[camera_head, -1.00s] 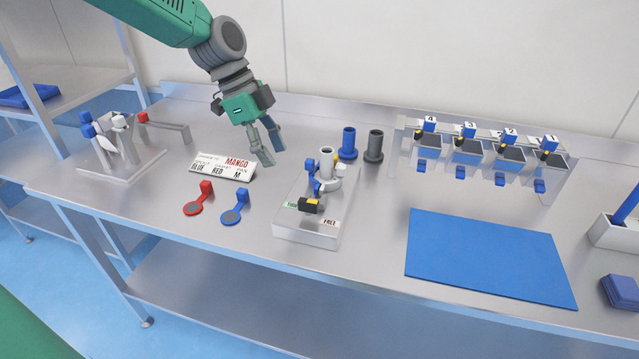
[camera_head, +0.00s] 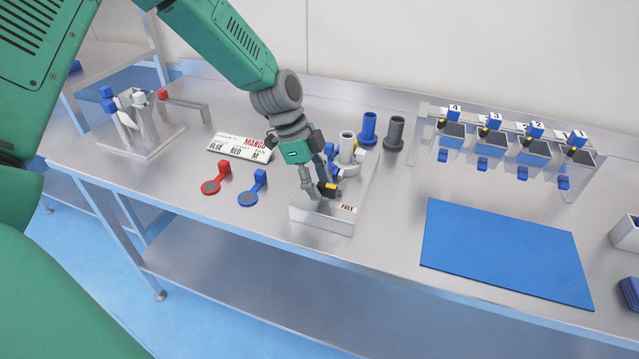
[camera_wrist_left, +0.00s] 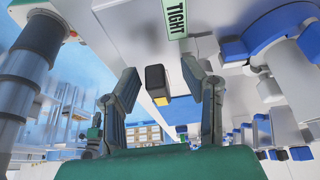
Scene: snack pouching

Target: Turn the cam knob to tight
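The cam knob (camera_head: 328,189), black with a yellow mark, sits on top of the grey fixture block (camera_head: 318,217). In the left wrist view the knob (camera_wrist_left: 156,80) stands between my two fingers, with a gap visible on each side. My left gripper (camera_head: 318,186) is open and reaches down around the knob from the left. A green TIGHT label (camera_wrist_left: 175,18) shows beyond the knob in the wrist view. A white FREE label (camera_head: 348,208) is to the knob's right in the head view; the gripper covers the TIGHT label there. My right gripper is out of view.
A grey upright tube (camera_head: 347,145) with blue parts stands on the block behind the knob. Blue (camera_head: 368,128) and dark grey (camera_head: 394,133) spouts stand behind it. Red (camera_head: 215,180) and blue (camera_head: 252,190) scoop-like pieces lie left. A blue mat (camera_head: 505,252) lies right.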

